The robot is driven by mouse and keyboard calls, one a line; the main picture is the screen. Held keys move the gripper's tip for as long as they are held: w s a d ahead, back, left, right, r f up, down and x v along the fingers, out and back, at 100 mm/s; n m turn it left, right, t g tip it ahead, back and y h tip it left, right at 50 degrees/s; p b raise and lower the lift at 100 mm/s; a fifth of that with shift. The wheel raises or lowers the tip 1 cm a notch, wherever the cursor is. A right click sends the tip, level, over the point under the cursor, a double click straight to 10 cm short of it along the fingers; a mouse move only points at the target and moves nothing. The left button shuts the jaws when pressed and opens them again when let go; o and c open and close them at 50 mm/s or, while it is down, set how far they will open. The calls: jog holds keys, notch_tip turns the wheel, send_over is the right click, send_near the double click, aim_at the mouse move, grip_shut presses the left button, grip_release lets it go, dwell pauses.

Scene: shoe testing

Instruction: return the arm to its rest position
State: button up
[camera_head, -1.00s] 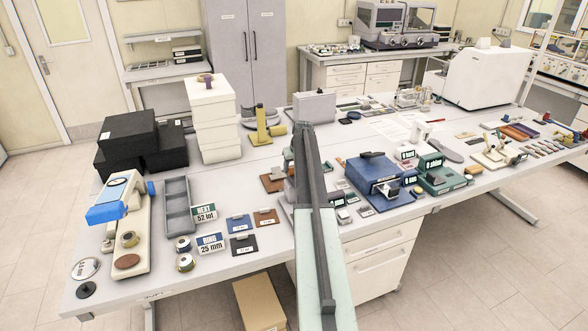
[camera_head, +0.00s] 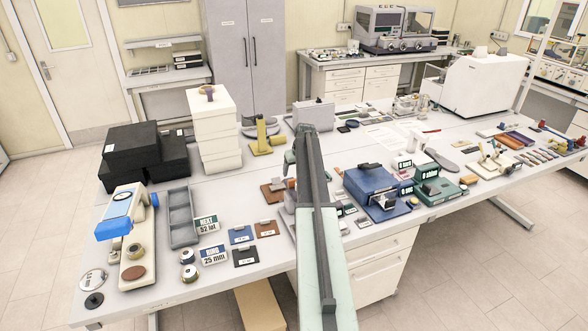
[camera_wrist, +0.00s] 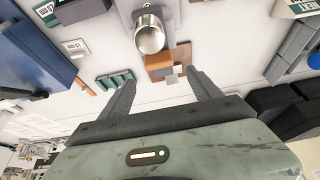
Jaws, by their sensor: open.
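My arm (camera_head: 316,220) reaches from the bottom centre of the head view over the table, its far end near the middle of the tabletop. My gripper (camera_wrist: 160,76) shows in the wrist view with its two dark fingers spread and nothing between them. Beyond the fingers in the wrist view are a shiny metal cylinder (camera_wrist: 149,36) and a brown block (camera_wrist: 158,66). I cannot tell whether the fingers touch anything, but they look apart from these.
A blue box device (camera_head: 372,186) and a green one (camera_head: 436,184) stand right of my arm. A grey tray (camera_head: 182,217), stacked white boxes (camera_head: 214,130), black boxes (camera_head: 132,143) and small signs are at left. A yellow stand (camera_head: 263,137) is behind. Floor is clear at right.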

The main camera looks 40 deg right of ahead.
dwell(0.4)
jog(key=w+a+f+n+b, duration=0.1)
jog(key=w+a+f+b, duration=0.15)
jog(key=a, duration=0.55)
jog(key=w+a+f+n+y+b, duration=0.1)
jog(key=w+a+f+b, duration=0.1)
jog(key=w+a, duration=0.35)
jog(key=w+a+f+n+b, duration=0.1)
jog(key=w+a+f+b, duration=0.1)
jog(key=a, duration=0.7)
jog(key=s+a+f+n+b, duration=0.1)
jog(key=s+a+f+b, duration=0.1)
jog(key=a, duration=0.8)
jog(key=s+a+f+n+g+y+b, duration=0.1)
jog(key=s+a+f+b, duration=0.2)
jog(key=s+a, duration=0.3)
jog(key=s+a+f+n+b, duration=0.1)
jog(key=s+a+f+b, duration=0.2)
jog(key=a, duration=1.3)
jog(key=shift+s+a+f+g, duration=0.3)
jog(key=shift+s+f, duration=0.15)
jog(key=shift+f, duration=0.1)
jog(key=s+a+f+m+g, duration=0.1)
jog(key=s+a+g, duration=0.1)
jog(key=s, duration=1.2)
jog(key=shift+s+a+m+g+b, duration=0.3)
jog(key=shift+s+a, duration=0.05)
jog(key=shift+a, duration=0.5)
